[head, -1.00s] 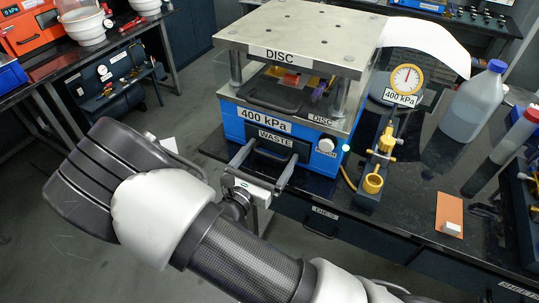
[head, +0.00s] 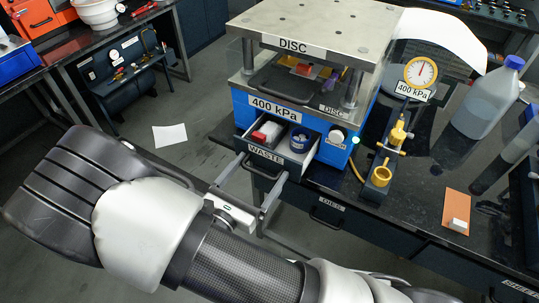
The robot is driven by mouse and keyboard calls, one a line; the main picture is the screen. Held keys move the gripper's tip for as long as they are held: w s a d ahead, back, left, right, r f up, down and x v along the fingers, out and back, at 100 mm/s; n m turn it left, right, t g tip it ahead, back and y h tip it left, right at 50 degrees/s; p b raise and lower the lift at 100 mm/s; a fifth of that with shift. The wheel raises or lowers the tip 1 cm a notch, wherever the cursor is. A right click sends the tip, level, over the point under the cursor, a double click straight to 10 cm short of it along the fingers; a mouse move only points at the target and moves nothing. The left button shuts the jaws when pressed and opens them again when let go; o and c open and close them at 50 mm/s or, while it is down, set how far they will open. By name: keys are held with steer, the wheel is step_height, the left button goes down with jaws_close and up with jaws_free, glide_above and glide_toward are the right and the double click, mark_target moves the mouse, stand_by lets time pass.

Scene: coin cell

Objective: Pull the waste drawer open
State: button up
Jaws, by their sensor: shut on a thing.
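The waste drawer (head: 264,154), labelled WASTE, juts out from the front of the blue press base. Its inside shows, with a red and white item (head: 268,133) and a blue round container (head: 300,140) in it. My gripper (head: 249,182) is at the drawer front, its two fingers reaching to either side of the dark handle (head: 262,170). It is shut on the handle, though the exact contact is small in view.
The press (head: 290,107), labelled 400 kPa and DISC, stands above the drawer. A gauge stand (head: 421,72), a bottle (head: 488,98) and an orange card (head: 457,208) are on the bench to the right. A closed DIES drawer (head: 326,212) is below. White paper (head: 170,135) lies on the floor.

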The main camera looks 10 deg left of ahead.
steer(key=v, duration=0.5)
steer(key=shift+s, duration=0.3)
steer(key=o, duration=1.2)
steer(key=b+v, duration=0.1)
steer(key=v, duration=1.6)
steer(key=shift+s+a, duration=0.1)
steer(key=shift+s, duration=0.05)
